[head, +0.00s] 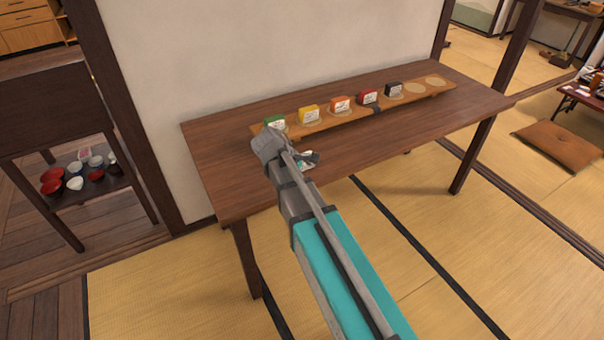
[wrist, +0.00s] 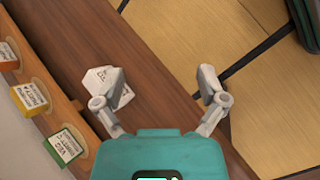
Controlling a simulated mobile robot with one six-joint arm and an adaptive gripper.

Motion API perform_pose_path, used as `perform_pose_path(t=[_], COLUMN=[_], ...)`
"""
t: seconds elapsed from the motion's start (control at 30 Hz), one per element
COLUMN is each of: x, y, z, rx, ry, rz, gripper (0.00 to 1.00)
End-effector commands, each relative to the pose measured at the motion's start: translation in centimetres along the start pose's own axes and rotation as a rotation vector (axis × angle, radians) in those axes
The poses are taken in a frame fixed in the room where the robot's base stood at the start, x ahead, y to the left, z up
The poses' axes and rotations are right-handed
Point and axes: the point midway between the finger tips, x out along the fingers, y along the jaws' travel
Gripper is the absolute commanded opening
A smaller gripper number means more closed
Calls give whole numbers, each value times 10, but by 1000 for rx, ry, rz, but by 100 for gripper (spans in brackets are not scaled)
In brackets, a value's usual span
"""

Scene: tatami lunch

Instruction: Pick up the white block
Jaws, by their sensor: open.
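The white block (wrist: 98,78) lies on the brown table, near the wooden stand, in the wrist view. My gripper (wrist: 163,84) is open and empty above the table's edge. Its left finger crosses in front of the block and hides part of it; the block is not between the fingers but under and outside the left one. In the head view my gripper (head: 306,158) is over the table's near part, mostly hidden by my wrist. A small white patch shows by it there; I cannot tell whether this is the block.
A long wooden stand (head: 330,121) at the back of the table (head: 221,165) bears several labelled blocks, among them green (head: 274,121), yellow (head: 308,114) and black (head: 394,89). Its right-end round spot is empty. A wall stands behind. The table's right part is clear.

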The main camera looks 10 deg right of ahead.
Motion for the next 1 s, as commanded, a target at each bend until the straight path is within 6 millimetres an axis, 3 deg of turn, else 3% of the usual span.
perform_pose_path(t=[0.03,0.1,0.3,0.43,0.63,1.0], x=[7,4,-12,-25,-37,-39], y=[8,18,40,48,53,53], z=[-26,-46,-96,-118,-132,-132], rx=[-89,-214,-526,-662,-756,-765], ry=[-38,-99,-286,-385,-462,-469], rz=[46,105,235,280,307,309], gripper=[91,91,91,91,91,91])
